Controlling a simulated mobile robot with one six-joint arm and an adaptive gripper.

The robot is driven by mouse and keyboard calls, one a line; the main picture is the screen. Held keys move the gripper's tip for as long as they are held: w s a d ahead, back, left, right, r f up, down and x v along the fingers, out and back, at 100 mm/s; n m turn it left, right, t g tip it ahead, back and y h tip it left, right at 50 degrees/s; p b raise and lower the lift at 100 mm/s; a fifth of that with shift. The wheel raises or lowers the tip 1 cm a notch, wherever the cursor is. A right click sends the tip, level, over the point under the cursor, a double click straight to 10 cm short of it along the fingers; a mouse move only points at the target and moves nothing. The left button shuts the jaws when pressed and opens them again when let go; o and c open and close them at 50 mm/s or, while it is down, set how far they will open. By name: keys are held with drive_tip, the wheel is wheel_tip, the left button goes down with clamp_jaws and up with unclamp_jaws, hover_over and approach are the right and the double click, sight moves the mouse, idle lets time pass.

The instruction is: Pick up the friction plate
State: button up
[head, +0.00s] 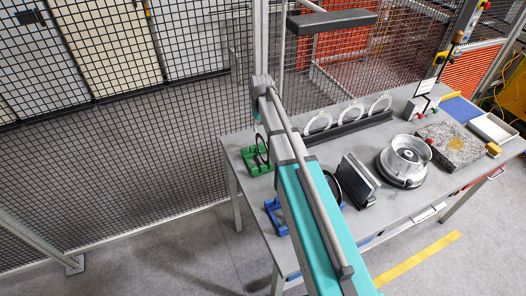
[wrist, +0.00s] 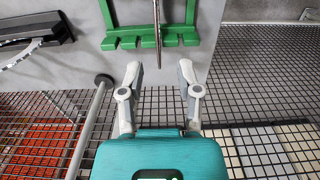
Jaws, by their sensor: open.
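A thin ring-shaped plate, which looks like the friction plate (wrist: 157,38), stands upright in a green holder (wrist: 128,37) and shows edge-on in the wrist view. In the head view the dark ring (head: 262,149) is partly hidden by my arm, in the green holder (head: 255,168) at the table's left end. My gripper (wrist: 158,70) is open and empty in the wrist view. Its two fingers point at the holder, with the plate's edge ahead of the gap between them and apart from both fingers. In the head view my arm hides most of the gripper.
Several pale rings (head: 351,112) stand in a black rack behind my arm. A blue holder (head: 273,207) with a dark ring, a dark slanted stand (head: 359,181) and a metal housing (head: 407,158) are nearer. A mesh fence (head: 150,150) runs behind the table (head: 300,153).

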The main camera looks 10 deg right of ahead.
sight(261, 136)
idle(0.3)
drive_tip(key=f+b, duration=0.3)
drive_tip(key=shift+w+d+f, duration=0.15)
drive_tip(key=shift+w+f, duration=0.05)
drive_tip(key=shift+w, duration=0.05)
drive_tip(key=shift+f+b, duration=0.9)
drive_tip(key=shift+b, duration=0.25)
clamp_jaws()
